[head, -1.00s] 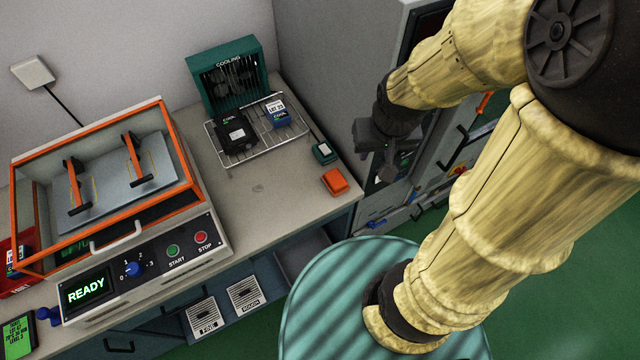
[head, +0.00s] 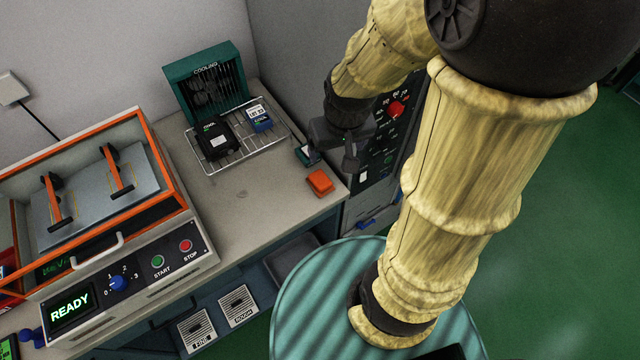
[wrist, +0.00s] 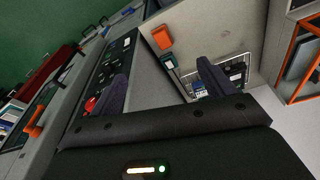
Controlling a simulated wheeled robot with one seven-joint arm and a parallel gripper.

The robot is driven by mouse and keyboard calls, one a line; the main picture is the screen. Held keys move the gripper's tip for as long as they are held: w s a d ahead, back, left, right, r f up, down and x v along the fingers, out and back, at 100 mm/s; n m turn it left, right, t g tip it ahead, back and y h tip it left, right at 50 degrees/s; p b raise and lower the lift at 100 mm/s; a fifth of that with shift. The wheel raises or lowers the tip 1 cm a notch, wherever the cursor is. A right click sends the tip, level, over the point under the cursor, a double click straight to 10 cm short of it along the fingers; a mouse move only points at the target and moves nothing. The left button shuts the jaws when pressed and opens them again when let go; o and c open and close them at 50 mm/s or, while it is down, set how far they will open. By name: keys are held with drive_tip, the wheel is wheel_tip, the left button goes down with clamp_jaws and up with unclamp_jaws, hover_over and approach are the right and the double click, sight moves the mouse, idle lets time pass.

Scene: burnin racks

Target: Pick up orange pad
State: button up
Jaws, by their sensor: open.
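The orange pad (head: 320,182) lies flat on the grey counter near its right front corner. It also shows in the wrist view (wrist: 162,36), beyond the fingers and slightly left of centre. My gripper (head: 333,160) is above the counter's right end, behind and slightly right of the pad in the head view, and apart from it. In the wrist view its two fingers (wrist: 165,82) stand wide apart with nothing between them.
A dark green pad (head: 306,156) lies just behind the orange one, partly hidden by my gripper. A wire rack (head: 240,160) with a black box and a blue box stands before the green cooling fan (head: 207,82). A tall grey cabinet (head: 372,172) borders the counter's right.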

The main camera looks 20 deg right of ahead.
drive_tip(key=w+f+n+b, duration=0.3)
drive_tip(key=w+f+b, duration=0.7)
drive_tip(key=f, duration=0.5)
drive_tip(key=shift+w+d+g+y+b, duration=0.3)
drive_tip(key=shift+w+d+g+b, duration=0.05)
drive_tip(key=shift+w+d+g, duration=0.1)
drive_tip(key=shift+s, duration=0.1)
approach(320, 178)
drive_tip(key=f, duration=0.2)
drive_tip(key=w+f, duration=0.1)
drive_tip(key=f, duration=0.2)
drive_tip(key=shift+a, duration=0.1)
